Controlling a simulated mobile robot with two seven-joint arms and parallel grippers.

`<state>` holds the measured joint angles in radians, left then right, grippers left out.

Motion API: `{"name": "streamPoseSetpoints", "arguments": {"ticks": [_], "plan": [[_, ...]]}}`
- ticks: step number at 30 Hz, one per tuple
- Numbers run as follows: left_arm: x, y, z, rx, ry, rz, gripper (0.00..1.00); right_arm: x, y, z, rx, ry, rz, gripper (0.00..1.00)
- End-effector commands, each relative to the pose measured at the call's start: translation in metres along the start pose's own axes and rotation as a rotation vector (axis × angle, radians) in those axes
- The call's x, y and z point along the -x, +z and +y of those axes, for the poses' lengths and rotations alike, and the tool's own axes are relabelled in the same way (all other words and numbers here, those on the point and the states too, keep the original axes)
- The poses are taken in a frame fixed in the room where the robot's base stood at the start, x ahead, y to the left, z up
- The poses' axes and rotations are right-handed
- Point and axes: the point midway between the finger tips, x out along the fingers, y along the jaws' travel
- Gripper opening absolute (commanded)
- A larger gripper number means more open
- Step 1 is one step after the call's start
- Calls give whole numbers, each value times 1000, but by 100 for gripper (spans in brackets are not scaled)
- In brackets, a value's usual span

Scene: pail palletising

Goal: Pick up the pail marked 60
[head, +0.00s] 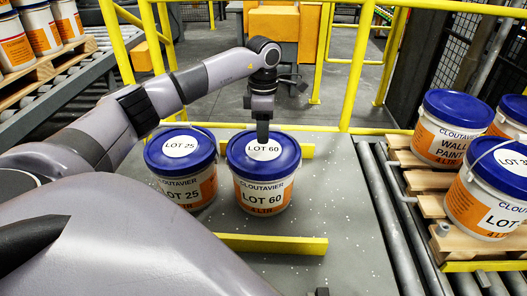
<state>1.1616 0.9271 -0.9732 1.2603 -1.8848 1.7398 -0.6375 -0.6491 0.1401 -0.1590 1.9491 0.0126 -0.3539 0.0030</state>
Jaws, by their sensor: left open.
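The pail marked 60 (264,190) is white and orange with a blue lid and a white "LOT 60" label on top. It stands upright on the grey platform (335,200), between two yellow bars. My left gripper (263,138) points down over this pail's lid, open. Its fingertips are at the lid's far part, close to the label; I cannot tell whether they touch it. A similar pail marked 25 (187,185) stands just left of it. My right gripper is not seen.
Several pails, one nearby (450,125), stand on a wooden pallet (430,205) over rollers at the right. More pails stand on a pallet (40,72) at the upper left. Yellow railings (355,65) line the back. The platform right of the 60 pail is clear.

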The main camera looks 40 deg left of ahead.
Motion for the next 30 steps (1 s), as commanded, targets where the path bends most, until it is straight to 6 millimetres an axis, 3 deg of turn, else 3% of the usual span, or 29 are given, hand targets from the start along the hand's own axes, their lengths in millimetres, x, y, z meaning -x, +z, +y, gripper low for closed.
{"name": "streamPoseSetpoints", "arguments": {"ticks": [5, 9, 30], "plan": [[0, 0, 0, 1, 0, 0, 41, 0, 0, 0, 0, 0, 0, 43], [0, 0, 0, 1, 0, 0, 0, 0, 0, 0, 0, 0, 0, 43], [1, 0, 0, 1, 1, 0, 0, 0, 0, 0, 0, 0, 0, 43]]}}
